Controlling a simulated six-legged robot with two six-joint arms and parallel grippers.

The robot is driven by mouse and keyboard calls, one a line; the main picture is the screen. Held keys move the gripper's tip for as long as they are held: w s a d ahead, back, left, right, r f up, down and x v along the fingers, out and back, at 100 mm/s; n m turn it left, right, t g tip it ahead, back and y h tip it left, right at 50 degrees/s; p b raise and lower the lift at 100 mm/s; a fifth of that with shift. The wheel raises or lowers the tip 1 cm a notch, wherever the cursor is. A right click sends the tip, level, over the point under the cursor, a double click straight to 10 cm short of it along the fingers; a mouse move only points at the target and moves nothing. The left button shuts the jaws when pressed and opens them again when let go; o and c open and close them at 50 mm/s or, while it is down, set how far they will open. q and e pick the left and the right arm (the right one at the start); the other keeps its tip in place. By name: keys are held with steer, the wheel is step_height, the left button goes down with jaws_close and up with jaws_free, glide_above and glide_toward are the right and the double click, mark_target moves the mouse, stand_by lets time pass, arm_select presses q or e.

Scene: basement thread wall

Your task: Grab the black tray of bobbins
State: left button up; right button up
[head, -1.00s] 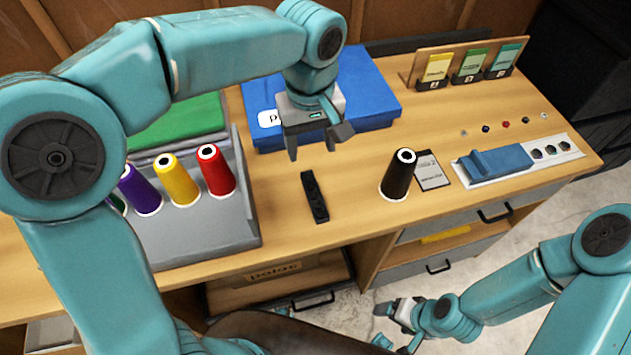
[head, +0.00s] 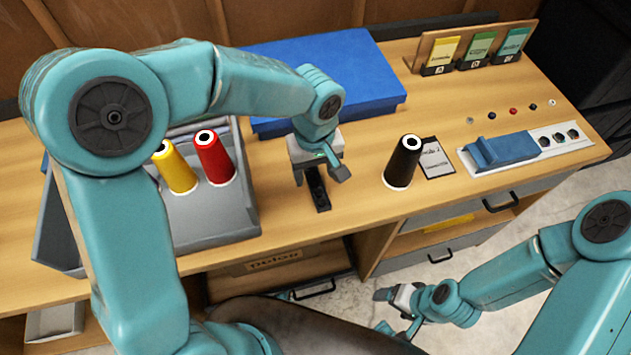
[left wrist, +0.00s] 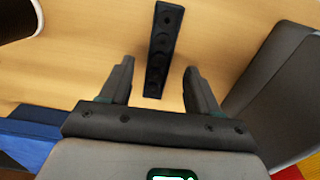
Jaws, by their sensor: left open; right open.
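The black tray of bobbins (head: 319,190) is a narrow black strip lying on the wooden desk, between the grey thread rack and the black cone. In the left wrist view the tray (left wrist: 164,45) shows round dark recesses along its top, and its near end lies between my open fingers. My left gripper (head: 318,178) is open above the tray and hides its far part in the head view. The left gripper's fingers (left wrist: 160,88) stand apart on both sides of it, not visibly touching. My right gripper (head: 385,312) is open and low, off the desk's front edge, away from the tray.
A grey rack (head: 225,218) with yellow and red cones (head: 214,158) stands left of the tray. A black thread cone (head: 403,162) stands to the right, beside a card (head: 434,158). A blue box (head: 345,75) lies behind. Bare desk surrounds the tray.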

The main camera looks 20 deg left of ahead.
mark_target(315, 181)
arm_select(q)
steer(key=shift+f, duration=1.5)
steer(key=c, duration=1.1)
steer(key=shift+d+r, duration=0.1)
